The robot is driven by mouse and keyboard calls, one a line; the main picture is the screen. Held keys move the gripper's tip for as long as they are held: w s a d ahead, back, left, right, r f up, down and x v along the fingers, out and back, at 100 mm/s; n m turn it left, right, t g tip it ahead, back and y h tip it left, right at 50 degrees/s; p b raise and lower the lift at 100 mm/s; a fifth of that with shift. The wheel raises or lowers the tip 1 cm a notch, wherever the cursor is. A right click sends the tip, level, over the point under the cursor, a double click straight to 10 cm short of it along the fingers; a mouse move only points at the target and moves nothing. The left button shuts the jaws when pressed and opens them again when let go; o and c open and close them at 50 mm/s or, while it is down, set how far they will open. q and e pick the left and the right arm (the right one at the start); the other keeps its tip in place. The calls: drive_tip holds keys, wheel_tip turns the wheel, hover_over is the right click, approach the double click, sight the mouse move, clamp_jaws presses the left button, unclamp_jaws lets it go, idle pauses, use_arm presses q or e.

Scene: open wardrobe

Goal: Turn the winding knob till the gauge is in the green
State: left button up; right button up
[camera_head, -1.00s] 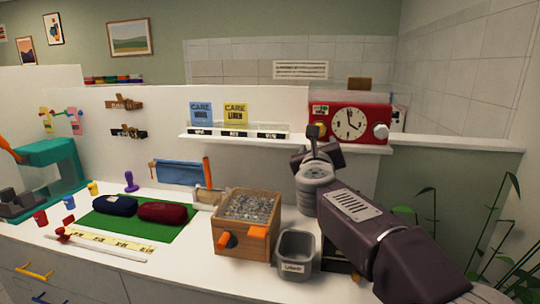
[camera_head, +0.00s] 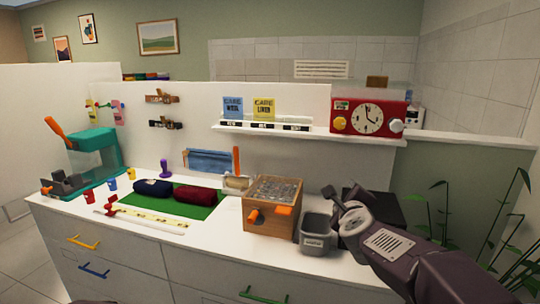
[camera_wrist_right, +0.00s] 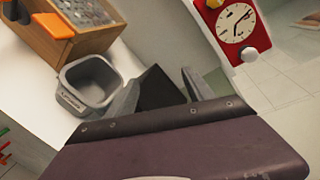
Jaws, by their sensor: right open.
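The red clock unit (camera_head: 368,118) stands on the right end of the white wall shelf. It has a round white dial, a pale knob (camera_head: 396,126) at its lower right and a small yellow round part (camera_head: 340,124) at its left. The gauge reading is too small to tell. The clock also shows tilted in the right wrist view (camera_wrist_right: 222,38), with its pale knob (camera_wrist_right: 249,54). My right gripper (camera_head: 343,193) is open and empty, below the clock and apart from it, over the counter's right end. Its fingers (camera_wrist_right: 170,88) show in the wrist view. My left gripper is out of view.
A wooden box (camera_head: 258,222) with orange handles and a grey bin (camera_head: 315,239) stand left of my right gripper. The shelf (camera_head: 222,125) carries blue and yellow care cards. A plant (camera_head: 485,220) grows at the right. A green mat (camera_head: 200,207) holds two dark cushions.

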drive_tip(key=s+a+f+n+g+y, duration=0.1)
drive_tip(key=s+f+n+g, duration=0.1)
drive_tip(key=s+f+n, duration=0.35)
drive_tip(key=s+a+f+n+g+y, duration=0.1)
drive_tip(key=s+f+n+g, duration=0.2)
drive_tip(key=f, duration=0.6)
drive_tip(key=s+a+f+n+g+y, duration=0.2)
drive_tip(key=s+f+n, duration=0.25)
drive_tip(key=f, duration=0.25)
drive_tip(key=s+d+f+n+g, duration=0.1)
drive_tip(key=s+f+n+g, duration=0.2)
drive_tip(key=s+f+n, duration=0.35)
drive_tip(key=s+f+n+g, duration=0.3)
drive_tip(key=s+n+g, duration=0.1)
drive_tip(key=s, duration=0.6)
wheel_tip(320, 180, up, 16)
drive_tip(key=n+p, duration=0.2)
drive_tip(key=p, duration=1.4)
drive_tip(key=shift+s+d+r+h, duration=0.15)
drive_tip(key=shift+d+r+h, duration=0.1)
drive_tip(key=shift+h, duration=0.15)
drive_tip(key=shift+f, duration=0.1)
